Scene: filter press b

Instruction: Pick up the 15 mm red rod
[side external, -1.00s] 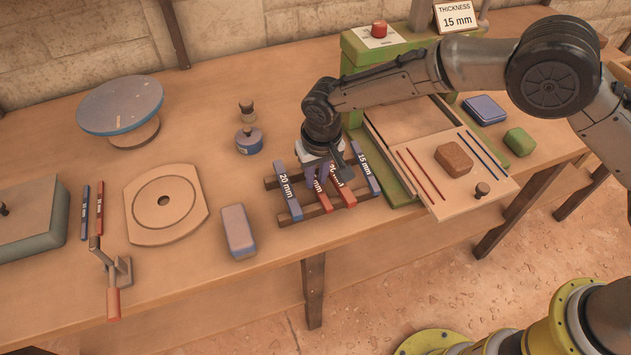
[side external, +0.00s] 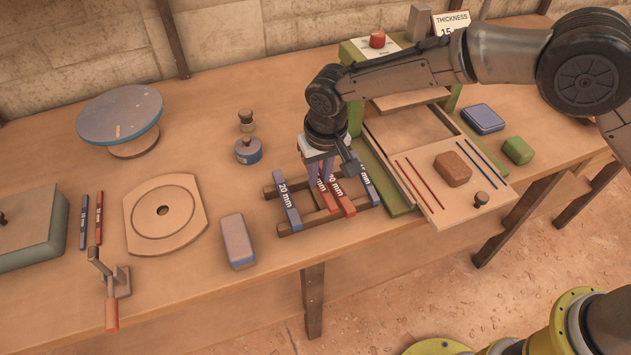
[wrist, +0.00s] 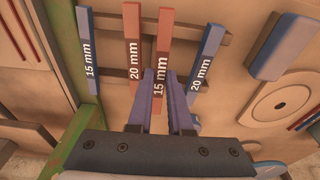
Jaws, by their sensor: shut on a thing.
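The red 15 mm rod (wrist: 162,52) lies between the two fingers of my gripper (wrist: 166,92) in the wrist view, its label facing up. The fingers are shut on its near part. In the side view my gripper (side external: 320,178) is over the rack, and the rod shows only partly behind the fingers. I cannot tell whether the rod is clear of the rack. The red 20 mm rod (wrist: 133,45) is just left of it in the wrist view, the blue 15 mm rod (wrist: 87,50) farther left, and the blue 20 mm rod (wrist: 207,62) to its right.
The wooden rack (side external: 285,231) bears the rods. A green-framed press with a pale tray (side external: 440,208) stands close on its right. The table front before the rack is clear.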

